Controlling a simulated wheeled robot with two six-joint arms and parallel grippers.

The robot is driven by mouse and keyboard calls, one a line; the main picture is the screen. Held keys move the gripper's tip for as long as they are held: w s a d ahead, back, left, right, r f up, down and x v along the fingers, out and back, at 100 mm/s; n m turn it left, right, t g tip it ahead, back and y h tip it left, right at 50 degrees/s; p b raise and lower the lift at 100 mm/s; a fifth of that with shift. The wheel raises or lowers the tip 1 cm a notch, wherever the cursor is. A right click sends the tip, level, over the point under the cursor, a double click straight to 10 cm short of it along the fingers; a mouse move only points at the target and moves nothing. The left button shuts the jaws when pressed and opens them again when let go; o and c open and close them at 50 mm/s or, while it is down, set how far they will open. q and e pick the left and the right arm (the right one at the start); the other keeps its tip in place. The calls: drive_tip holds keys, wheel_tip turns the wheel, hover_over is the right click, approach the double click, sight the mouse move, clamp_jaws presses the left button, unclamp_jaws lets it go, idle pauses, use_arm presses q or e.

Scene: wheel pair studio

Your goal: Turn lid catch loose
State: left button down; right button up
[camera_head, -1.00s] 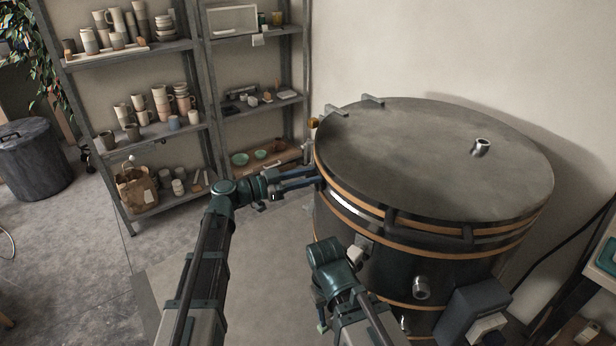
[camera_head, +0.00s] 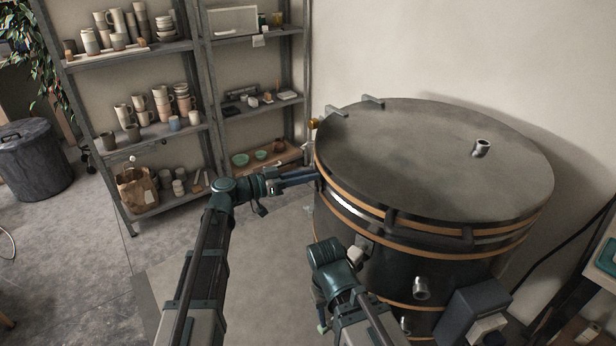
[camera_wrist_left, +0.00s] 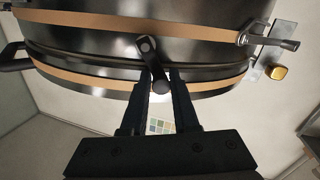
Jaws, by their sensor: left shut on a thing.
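The lid catch (camera_wrist_left: 152,62) is a dark lever on a bright pivot, on the side of the round dark kiln (camera_wrist_left: 100,65) just below its lid. It slants down and to the right in the left wrist view. My left gripper (camera_wrist_left: 162,78) has a finger on each side of the lever's lower end and is shut on it. In the head view this gripper (camera_head: 317,176) reaches the kiln's left side, where the catch is hidden. The grey lid (camera_head: 430,155) lies flat on the kiln. My right gripper (camera_head: 321,317) is low before the kiln, mostly hidden by its arm.
A metal fitting (camera_wrist_left: 268,40) and a brass knob (camera_wrist_left: 276,72) sit right of the catch in the left wrist view. Shelves (camera_head: 185,45) with pottery stand behind the left arm. A dark control box (camera_head: 475,308) juts from the kiln front.

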use_arm(q)
drive_tip(key=shift+w+a+f+n+g+y+b, duration=0.15)
drive_tip(key=shift+w+f+n+b, duration=0.35)
drive_tip(key=shift+n, duration=1.35)
drive_tip(key=shift+w+a+f+n+g+y+b, duration=0.2)
drive_tip(key=shift+f+n, duration=0.55)
drive_tip(key=shift+n, duration=1.15)
drive_tip(key=shift+w+f+n+g+h+b, duration=0.2)
drive_tip(key=shift+f+n+b, duration=0.35)
drive_tip(key=shift+n, duration=1.3)
drive_tip(key=c, duration=0.8)
unclamp_jaws()
drive_tip(key=shift+f, duration=0.1)
drive_tip(key=shift+o, duration=0.3)
drive_tip(key=shift+a, duration=0.1)
